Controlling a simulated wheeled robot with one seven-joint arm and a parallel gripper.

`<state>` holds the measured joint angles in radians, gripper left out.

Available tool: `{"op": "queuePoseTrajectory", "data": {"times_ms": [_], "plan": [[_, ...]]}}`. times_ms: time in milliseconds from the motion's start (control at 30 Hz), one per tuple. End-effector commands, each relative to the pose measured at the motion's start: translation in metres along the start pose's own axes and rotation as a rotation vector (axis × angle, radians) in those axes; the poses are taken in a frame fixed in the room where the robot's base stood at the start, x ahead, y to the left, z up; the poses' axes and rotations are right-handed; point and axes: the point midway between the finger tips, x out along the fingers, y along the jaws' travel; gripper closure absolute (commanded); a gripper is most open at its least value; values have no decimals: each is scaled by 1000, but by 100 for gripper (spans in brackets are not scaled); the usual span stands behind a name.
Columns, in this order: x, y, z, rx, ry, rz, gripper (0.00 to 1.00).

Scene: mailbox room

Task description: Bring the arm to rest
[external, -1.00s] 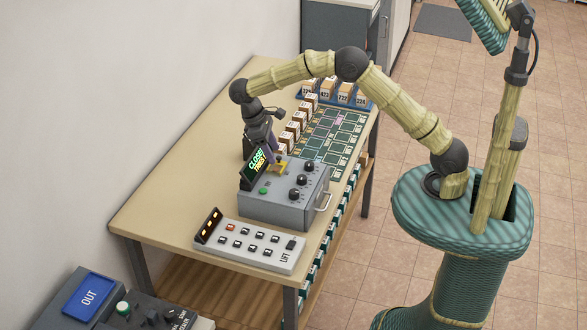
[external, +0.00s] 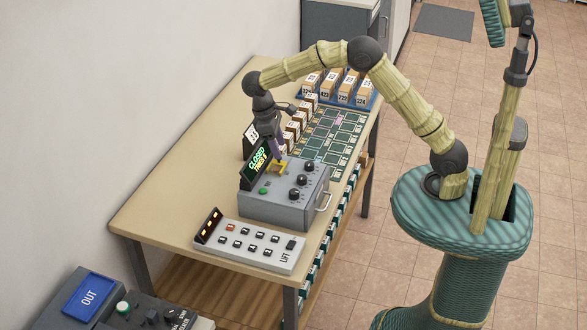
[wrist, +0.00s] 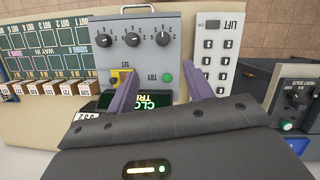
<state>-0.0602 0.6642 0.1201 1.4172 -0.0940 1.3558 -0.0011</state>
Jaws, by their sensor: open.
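My gripper (external: 276,151) is above the back of the grey control box (external: 276,208), near its yellow lever and lit green-lettered display (external: 257,164). In the wrist view my gripper (wrist: 163,92) shows two purple fingers spread apart with nothing between them. The left finger overlaps the yellow lever (wrist: 119,79); I cannot tell whether they touch. The grey box (wrist: 140,30) also shows knobs and a green button there. My arm arches from its base at the right over the table to the gripper.
A white LIFT panel (external: 247,246) sits in front of the box on the table (external: 165,190). Numbered blocks (external: 292,131) line a dark green grid board (external: 335,135). More numbered blocks stand in a blue tray (external: 368,107). The table's left side is clear.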

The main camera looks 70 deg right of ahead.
Motion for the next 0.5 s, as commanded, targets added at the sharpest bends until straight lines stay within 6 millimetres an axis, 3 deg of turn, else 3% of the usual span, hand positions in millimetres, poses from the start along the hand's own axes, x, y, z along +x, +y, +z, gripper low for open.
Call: {"op": "queuePoseTrajectory", "data": {"times_ms": [500], "plan": [[36, 16, 110, 103, 303, -8, 48]]}}
